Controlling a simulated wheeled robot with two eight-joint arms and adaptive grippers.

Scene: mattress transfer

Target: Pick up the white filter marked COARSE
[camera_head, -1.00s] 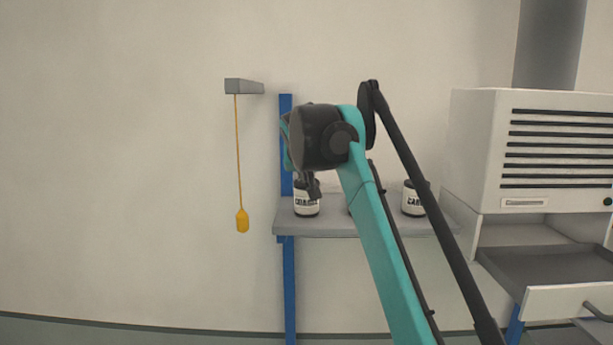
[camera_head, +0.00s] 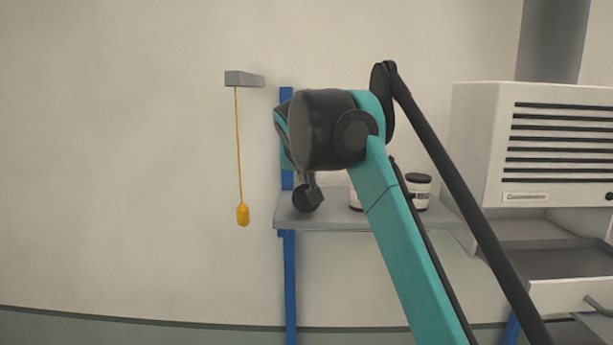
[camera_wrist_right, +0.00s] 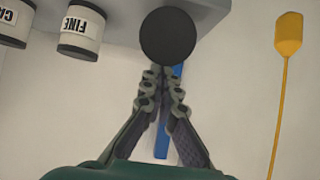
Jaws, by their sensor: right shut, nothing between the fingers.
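A canister (camera_head: 305,199) lies tipped at the left end of the shelf, its dark round end facing the head camera. In the right wrist view only this black round end (camera_wrist_right: 170,36) shows, just beyond my fingertips; its label is hidden, so I cannot read COARSE on it. My right gripper (camera_wrist_right: 161,72) is shut and empty, its fingertips close to the edge of the disc; I cannot tell whether they touch it. In the head view the right gripper (camera_head: 312,182) is partly hidden by my wrist. My left gripper is not in view.
The grey shelf (camera_head: 330,222) also holds a canister marked FINE (camera_wrist_right: 80,29) and another (camera_head: 419,190) whose label starts with CA. A blue post (camera_head: 290,280) stands behind. A yellow pull cord (camera_head: 242,214) hangs left. A white vented cabinet (camera_head: 480,145) stands right.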

